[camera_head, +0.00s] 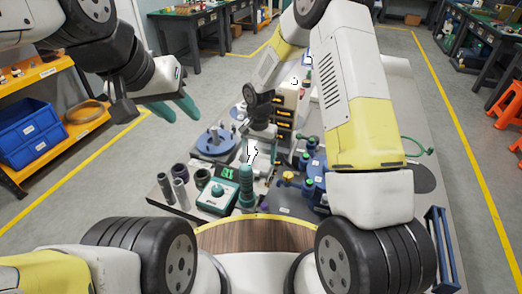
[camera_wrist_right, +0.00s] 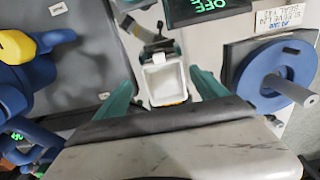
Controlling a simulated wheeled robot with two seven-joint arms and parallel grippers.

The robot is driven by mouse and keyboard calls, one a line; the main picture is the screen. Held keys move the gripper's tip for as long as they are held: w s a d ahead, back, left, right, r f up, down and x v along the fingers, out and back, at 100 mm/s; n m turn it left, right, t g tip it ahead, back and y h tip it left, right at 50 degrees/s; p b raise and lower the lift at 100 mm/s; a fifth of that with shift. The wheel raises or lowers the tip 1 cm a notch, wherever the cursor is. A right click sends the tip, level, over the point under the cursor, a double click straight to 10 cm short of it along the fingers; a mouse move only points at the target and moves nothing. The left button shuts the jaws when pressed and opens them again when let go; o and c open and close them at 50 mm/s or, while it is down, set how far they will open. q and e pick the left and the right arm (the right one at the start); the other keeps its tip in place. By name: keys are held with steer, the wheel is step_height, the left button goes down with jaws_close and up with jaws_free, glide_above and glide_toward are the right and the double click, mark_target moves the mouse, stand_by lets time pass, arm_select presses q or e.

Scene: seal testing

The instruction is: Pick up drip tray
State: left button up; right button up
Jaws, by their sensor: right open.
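The drip tray appears to be a small white open-topped rectangular container (camera_wrist_right: 164,82) in the right wrist view. It lies between the green fingers of my right gripper (camera_wrist_right: 162,88), with a visible gap on both sides. My right gripper is open and empty; whether its fingertips are level with the tray is unclear. In the head view my right wrist hangs over the middle of the bench and hides most of that spot. My left gripper (camera_head: 178,108) is open and empty, above the floor left of the bench, its two green fingers apart.
A blue round device with a spindle (camera_wrist_right: 273,80) stands right of the tray, and a dark display (camera_wrist_right: 205,8) is above it. A blue and yellow device (camera_wrist_right: 25,60) is at left. A teal box (camera_head: 216,197) and several dark cylinders crowd the bench's near left. Blue bins (camera_head: 28,130) stand on an orange shelf.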

mark_target(259, 166)
step_height(259, 166, down, 6)
steer(key=shift+w+a+f, duration=0.1)
steer(key=shift+a, duration=0.05)
steer(key=c, duration=1.2)
